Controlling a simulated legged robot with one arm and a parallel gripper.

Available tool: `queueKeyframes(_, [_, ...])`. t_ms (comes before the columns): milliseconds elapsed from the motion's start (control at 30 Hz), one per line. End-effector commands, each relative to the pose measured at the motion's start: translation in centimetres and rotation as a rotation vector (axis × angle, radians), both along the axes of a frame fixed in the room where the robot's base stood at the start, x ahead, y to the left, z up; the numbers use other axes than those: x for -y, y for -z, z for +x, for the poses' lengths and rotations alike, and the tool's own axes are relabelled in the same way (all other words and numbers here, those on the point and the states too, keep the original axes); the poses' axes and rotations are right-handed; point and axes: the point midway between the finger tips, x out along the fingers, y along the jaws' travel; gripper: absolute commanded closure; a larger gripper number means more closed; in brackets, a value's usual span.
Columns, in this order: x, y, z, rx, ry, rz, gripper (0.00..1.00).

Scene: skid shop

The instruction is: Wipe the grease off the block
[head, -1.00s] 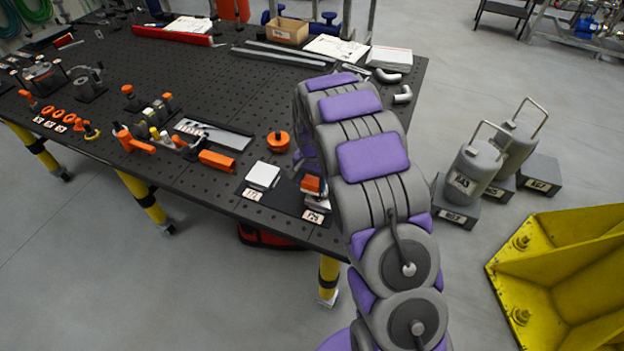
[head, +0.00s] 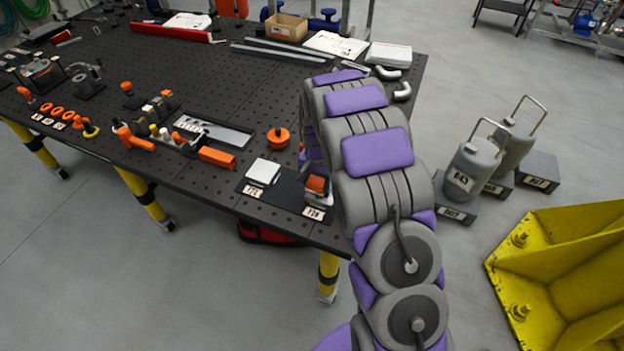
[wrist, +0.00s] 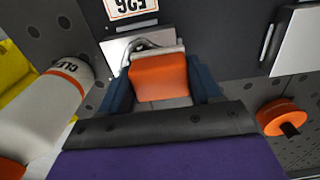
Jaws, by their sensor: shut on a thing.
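In the wrist view an orange block-shaped piece (wrist: 158,78) sits between the two blue fingers of my gripper (wrist: 160,72), which is shut on it. A pale, crumpled edge, perhaps cloth, shows along its far side. Just beyond it is a light metal-looking surface (wrist: 115,48), partly covered; I cannot tell if this is the block. The orange piece also shows in the head view (head: 317,184), at the table's front right corner beside my arm. My gripper is mostly hidden there. No grease can be made out.
Tools crowd the table's left.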

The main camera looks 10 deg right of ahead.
Motion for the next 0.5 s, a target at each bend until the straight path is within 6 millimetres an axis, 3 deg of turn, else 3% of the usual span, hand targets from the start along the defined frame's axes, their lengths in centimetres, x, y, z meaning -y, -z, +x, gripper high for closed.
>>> queueKeyframes(500, [2.2, 0.0, -1.7, -0.005, 0.002, 0.001, 0.61])
